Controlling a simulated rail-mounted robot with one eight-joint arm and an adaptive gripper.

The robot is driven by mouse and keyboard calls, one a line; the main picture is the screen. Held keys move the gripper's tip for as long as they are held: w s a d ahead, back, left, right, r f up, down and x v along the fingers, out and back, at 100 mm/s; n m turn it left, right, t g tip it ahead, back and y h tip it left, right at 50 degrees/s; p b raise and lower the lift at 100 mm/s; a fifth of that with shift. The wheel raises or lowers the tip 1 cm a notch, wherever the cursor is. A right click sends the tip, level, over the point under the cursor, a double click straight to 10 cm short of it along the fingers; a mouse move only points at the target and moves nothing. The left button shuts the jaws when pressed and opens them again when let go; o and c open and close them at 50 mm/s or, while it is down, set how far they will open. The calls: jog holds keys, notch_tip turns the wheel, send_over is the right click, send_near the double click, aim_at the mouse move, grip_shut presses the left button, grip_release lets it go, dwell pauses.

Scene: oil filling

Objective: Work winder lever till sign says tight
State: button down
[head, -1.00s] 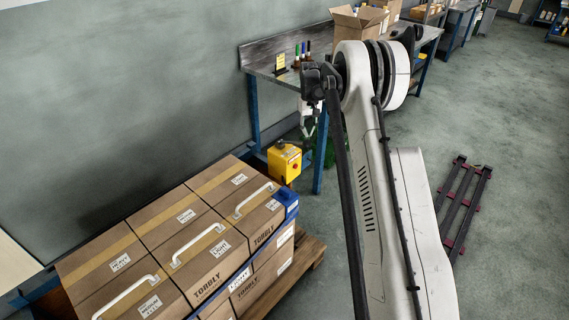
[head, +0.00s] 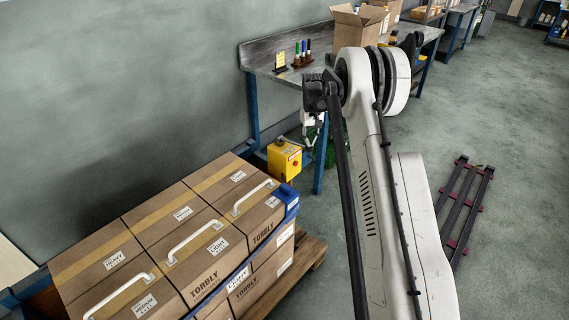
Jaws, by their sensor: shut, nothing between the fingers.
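I cannot pick out a winder lever or a sign reading tight. A blue band (head: 241,262) runs along the front of the stacked cartons, with a blue corner piece (head: 288,194) at its right end. A small yellow card (head: 280,58) stands on the bench; its writing is too small to read. My gripper (head: 311,141) hangs below the dark wrist, beside the bench leg and above the yellow box. It is small and partly hidden by my arm. It looks shut and empty, apart from the cartons.
Cartons (head: 183,233) with white handles sit on a wooden pallet (head: 308,262). A yellow box with a red button (head: 285,160) stands behind them. A workbench (head: 290,75) holds markers (head: 303,50) and an open carton (head: 357,27). A dark rack (head: 466,207) lies on the floor at right.

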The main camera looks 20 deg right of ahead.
aim_at(311, 149)
jog(key=shift+s+d+f+b, duration=0.15)
jog(key=shift+f+b, duration=0.45)
jog(key=shift+f, duration=0.4)
jog(key=shift+s+f+b, duration=0.15)
jog(key=shift+f+b, duration=0.4)
jog(key=shift+f, duration=0.4)
notch_tip(311, 149, up, 13)
jog(key=w+p, duration=0.1)
jog(key=p, duration=0.3)
jog(key=shift+w+a+p, duration=0.35)
jog(key=shift+a, duration=0.1)
jog(key=shift+r, duration=0.15)
